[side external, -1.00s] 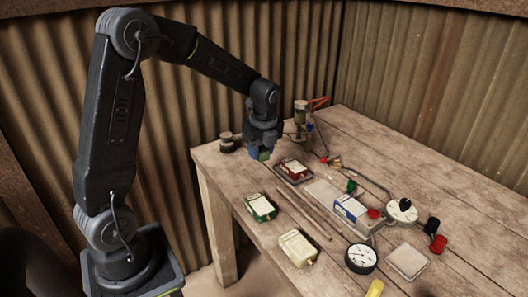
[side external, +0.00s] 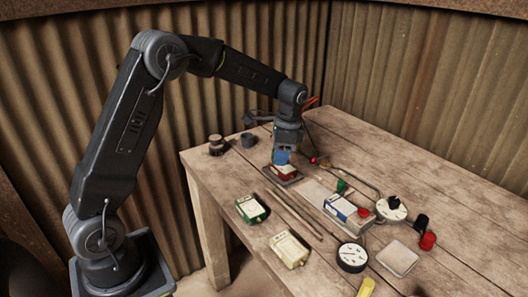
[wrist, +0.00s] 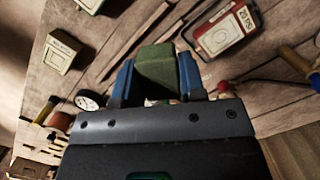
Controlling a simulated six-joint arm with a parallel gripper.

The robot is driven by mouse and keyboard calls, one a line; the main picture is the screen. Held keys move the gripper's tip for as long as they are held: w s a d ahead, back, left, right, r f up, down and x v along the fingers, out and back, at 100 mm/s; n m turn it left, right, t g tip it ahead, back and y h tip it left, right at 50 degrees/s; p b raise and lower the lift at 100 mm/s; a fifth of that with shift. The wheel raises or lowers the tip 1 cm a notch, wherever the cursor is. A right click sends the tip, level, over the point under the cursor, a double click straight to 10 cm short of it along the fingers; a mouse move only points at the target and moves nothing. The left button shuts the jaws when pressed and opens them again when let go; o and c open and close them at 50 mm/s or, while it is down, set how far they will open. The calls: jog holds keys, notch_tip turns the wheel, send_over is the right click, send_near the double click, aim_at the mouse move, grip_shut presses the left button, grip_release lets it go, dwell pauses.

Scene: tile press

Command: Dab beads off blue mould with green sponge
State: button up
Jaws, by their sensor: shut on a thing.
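The blue mould (side external: 343,207), with a white label, lies on the metal press plate near the middle of the table in the side external view. I cannot make out beads on it. My gripper (side external: 281,158) points down over the red mould (side external: 285,170), left of and behind the blue mould. In the wrist view my gripper (wrist: 157,82) is shut on the green sponge (wrist: 157,68), held between its two blue fingers. The red mould (wrist: 228,32) shows at the upper right of the wrist view.
The green mould (side external: 251,209) and cream mould (side external: 289,249) lie nearer the front. Thin rods (side external: 292,212) lie between them and the press. A dial gauge (side external: 352,257), a pale tile (side external: 398,258) and red and black knobs (side external: 427,241) stand around.

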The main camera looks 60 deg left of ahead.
jog(key=w+d+n+h, duration=0.2)
jog(key=w+d+n, duration=0.4)
jog(key=n, duration=0.6)
jog(key=n+t, duration=0.1)
jog(key=n, duration=0.9)
send_near(344, 206)
jog(key=shift+s+a+h, duration=0.4)
jog(key=shift+s+a, duration=0.15)
jog(key=shift+a, duration=0.15)
jog(key=shift+w+d+n+t, duration=0.15)
jog(key=shift+d+n, duration=0.25)
jog(key=shift+n, duration=0.2)
jog(key=shift+w+d+n+t, duration=0.15)
jog(key=shift+d+n, duration=0.3)
jog(key=shift+n, duration=0.15)
jog(key=shift+f, duration=3.05)
jog(key=shift+f, duration=0.55)
jog(key=shift+r, duration=3.55)
